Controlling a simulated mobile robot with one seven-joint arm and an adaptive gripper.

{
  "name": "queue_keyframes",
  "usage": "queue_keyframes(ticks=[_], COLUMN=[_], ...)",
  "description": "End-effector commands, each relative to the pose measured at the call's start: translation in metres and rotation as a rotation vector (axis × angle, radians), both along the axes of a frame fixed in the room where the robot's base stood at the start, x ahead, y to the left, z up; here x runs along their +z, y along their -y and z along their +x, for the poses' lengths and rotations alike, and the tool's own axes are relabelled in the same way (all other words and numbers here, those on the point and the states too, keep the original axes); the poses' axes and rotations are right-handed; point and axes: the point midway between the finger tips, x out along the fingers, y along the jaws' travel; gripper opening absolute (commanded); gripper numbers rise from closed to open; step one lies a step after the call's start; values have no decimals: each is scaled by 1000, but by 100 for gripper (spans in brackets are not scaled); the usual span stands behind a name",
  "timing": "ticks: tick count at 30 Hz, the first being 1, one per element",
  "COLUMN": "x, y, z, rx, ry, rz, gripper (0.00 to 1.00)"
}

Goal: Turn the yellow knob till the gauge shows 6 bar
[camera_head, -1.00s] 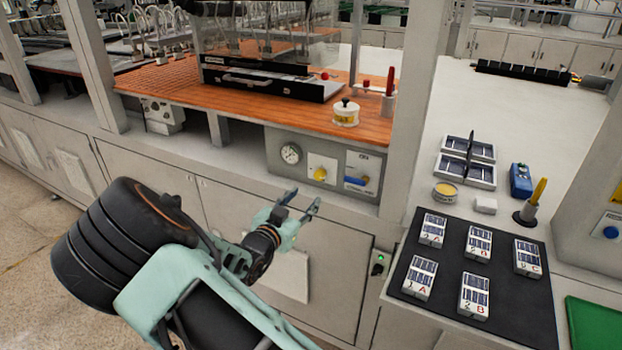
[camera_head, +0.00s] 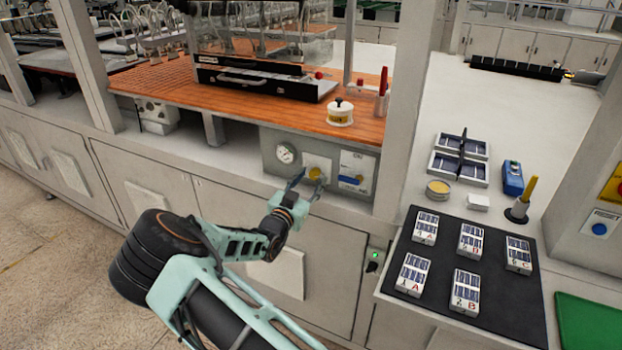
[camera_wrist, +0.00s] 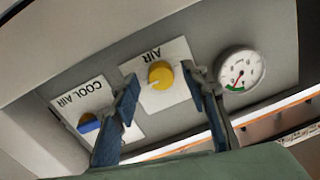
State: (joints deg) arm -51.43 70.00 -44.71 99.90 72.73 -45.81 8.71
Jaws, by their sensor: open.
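The yellow knob (camera_head: 315,173) sits on a white plate on the grey panel below the orange worktop. In the wrist view the knob (camera_wrist: 160,74) is on the plate marked AIR, and the picture is upside down. The round gauge (camera_head: 286,153) is left of the knob; it also shows in the wrist view (camera_wrist: 241,71), with a red needle and a green arc, but its figures are too small to read. My gripper (camera_head: 306,183) is open at the panel. In the wrist view its fingers (camera_wrist: 160,97) are on either side of the knob, apart from it.
A blue handle (camera_head: 351,180) on the COOL AIR plate is right of the knob, close to one finger. The orange worktop (camera_head: 230,106) overhangs the panel. A black mat (camera_head: 400,290) with several labelled packs lies on the bench at the right.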

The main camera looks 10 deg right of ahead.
Motion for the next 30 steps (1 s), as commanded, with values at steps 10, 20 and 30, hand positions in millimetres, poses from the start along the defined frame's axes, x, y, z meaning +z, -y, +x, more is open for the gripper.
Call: queue_keyframes(ticks=[10, 20, 30], x=[0, 0, -5], y=[3, 3, 3], z=[5, 5, 5], rx=[1, 1, -1], ry=[-1, -1, 33], rz=[0, 0, 50], gripper=[41, 7, 0])
